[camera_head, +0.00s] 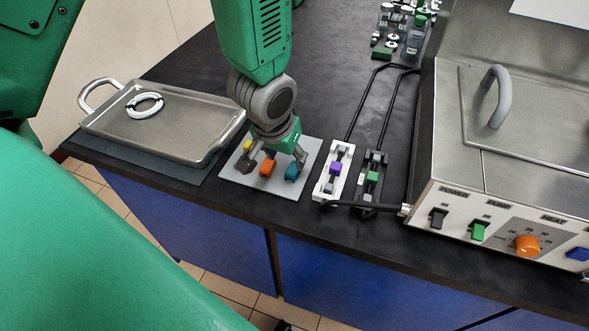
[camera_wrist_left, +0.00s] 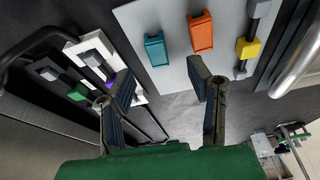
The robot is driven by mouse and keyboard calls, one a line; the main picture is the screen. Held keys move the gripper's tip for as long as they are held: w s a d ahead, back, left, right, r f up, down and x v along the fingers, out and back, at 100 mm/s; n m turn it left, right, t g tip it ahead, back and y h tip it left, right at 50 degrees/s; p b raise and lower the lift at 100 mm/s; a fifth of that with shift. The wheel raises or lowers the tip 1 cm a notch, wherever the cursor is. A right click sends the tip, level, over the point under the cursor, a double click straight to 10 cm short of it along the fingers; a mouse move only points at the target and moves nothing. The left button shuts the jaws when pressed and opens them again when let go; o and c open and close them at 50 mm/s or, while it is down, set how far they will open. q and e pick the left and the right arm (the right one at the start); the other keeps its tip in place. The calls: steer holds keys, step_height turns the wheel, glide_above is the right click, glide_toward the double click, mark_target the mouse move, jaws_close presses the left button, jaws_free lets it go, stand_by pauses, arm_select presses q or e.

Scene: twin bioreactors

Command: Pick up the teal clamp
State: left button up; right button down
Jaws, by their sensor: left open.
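The teal clamp (camera_head: 292,172) lies on a light grey plate (camera_head: 236,180) on the black bench. It also shows in the left wrist view (camera_wrist_left: 156,50), near the plate's edge beside the orange clamp (camera_wrist_left: 201,33). My left gripper (camera_head: 272,165) is low over the plate, its fingers spread and empty. In the head view one finger is near the teal clamp and the other is left of the orange clamp; I cannot tell if either touches. In the left wrist view the teal clamp lies ahead of the gap between the fingers (camera_wrist_left: 160,88). My right gripper is not in view.
A yellow clamp (camera_wrist_left: 247,48) sits on a rod on the plate. A metal tray (camera_head: 180,125) holding a white ring (camera_head: 145,105) stands left. Right of the plate are purple (camera_head: 336,168) and green (camera_head: 372,179) clamps, black tubing and a metal unit (camera_head: 450,190).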

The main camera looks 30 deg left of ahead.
mark_target(293, 168)
arm_select(q)
steer(key=shift+x, duration=1.05)
steer(key=x, duration=0.5)
steer(key=shift+w+d+r, duration=0.15)
steer(key=shift+w+d, duration=0.25)
steer(key=shift+a, duration=0.35)
steer(key=c, duration=0.9)
